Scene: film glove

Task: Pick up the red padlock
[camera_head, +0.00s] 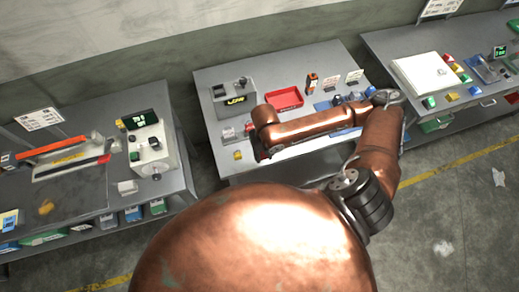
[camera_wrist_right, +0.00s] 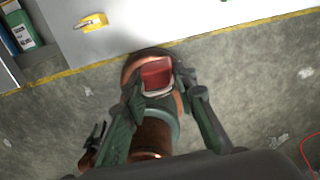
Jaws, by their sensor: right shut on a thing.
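The red padlock (camera_wrist_right: 157,74) is between the fingers of my right gripper (camera_wrist_right: 160,82) in the right wrist view. The gripper is shut on it, with a dark green finger on each side. Its pale shackle shows at the lower edge of the red body. The padlock appears held clear of the table, with my copper body behind it. In the head view my right arm reaches over the middle table (camera_head: 222,165); its forearm and wrist hide much of the gripper area, and I cannot make out the held padlock there. My left gripper is not in view.
A yellow padlock (camera_wrist_right: 91,22) lies near the table's edge; it also shows in the head view (camera_head: 238,155). Other benches flank the table.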

